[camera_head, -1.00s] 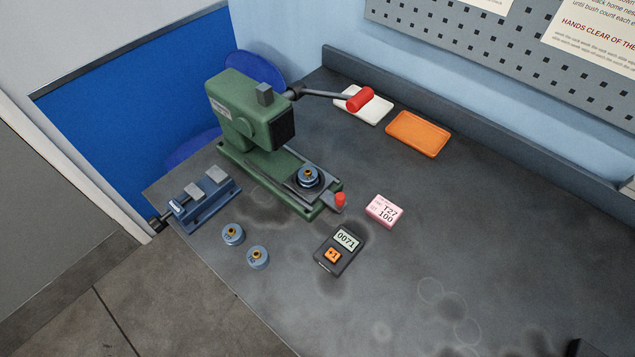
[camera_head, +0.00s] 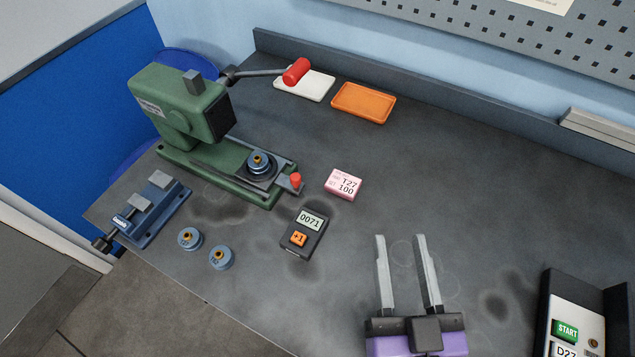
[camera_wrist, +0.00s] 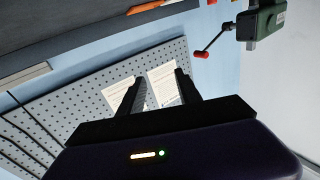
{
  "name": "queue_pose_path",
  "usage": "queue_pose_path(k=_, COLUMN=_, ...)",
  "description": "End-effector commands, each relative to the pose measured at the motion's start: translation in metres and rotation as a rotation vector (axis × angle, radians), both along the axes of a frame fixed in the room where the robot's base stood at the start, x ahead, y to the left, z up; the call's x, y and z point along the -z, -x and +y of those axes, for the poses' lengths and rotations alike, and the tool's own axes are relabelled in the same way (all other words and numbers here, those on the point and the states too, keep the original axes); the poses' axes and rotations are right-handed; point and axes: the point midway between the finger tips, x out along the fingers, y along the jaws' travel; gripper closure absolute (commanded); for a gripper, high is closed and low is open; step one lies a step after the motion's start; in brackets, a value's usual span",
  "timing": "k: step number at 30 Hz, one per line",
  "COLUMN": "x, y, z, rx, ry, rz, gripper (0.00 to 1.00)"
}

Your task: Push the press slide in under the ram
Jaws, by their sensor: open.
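The green press (camera_head: 184,112) stands at the left of the bench in the head view, its dark ram head (camera_head: 219,115) over the rear of its base. The press slide (camera_head: 276,175) sticks out toward the front right of the ram, with a red knob (camera_head: 295,180) at its outer end. A round blue-grey piece with a brass centre (camera_head: 258,161) sits on the slide. My gripper (camera_head: 403,238) is open and empty, well to the right of the slide and apart from it. The wrist view shows the open fingers (camera_wrist: 160,92) and part of the press (camera_wrist: 262,22) at upper right.
A pink label block (camera_head: 343,183) and a counter reading 0071 (camera_head: 304,232) lie between my gripper and the press. Two round pieces (camera_head: 190,238) and a blue vise (camera_head: 150,211) are at left. The red-ended lever (camera_head: 296,71) reaches over a white tray (camera_head: 306,87); an orange tray (camera_head: 364,103) is beside it.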

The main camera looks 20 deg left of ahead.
Motion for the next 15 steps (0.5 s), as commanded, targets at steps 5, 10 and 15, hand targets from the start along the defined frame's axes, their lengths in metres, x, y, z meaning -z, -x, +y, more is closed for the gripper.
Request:
queue_pose_path(k=5, x=-0.013, y=-0.031, z=0.072, rx=-0.125, ry=0.018, rz=0.014, gripper=0.59)
queue_pose_path(k=10, x=-0.019, y=-0.046, z=0.132, rx=-0.223, ry=0.074, rz=0.070, gripper=0.59)
queue_pose_path(k=15, x=-0.003, y=-0.051, z=0.163, rx=-0.276, ry=0.170, rz=0.183, gripper=0.59)
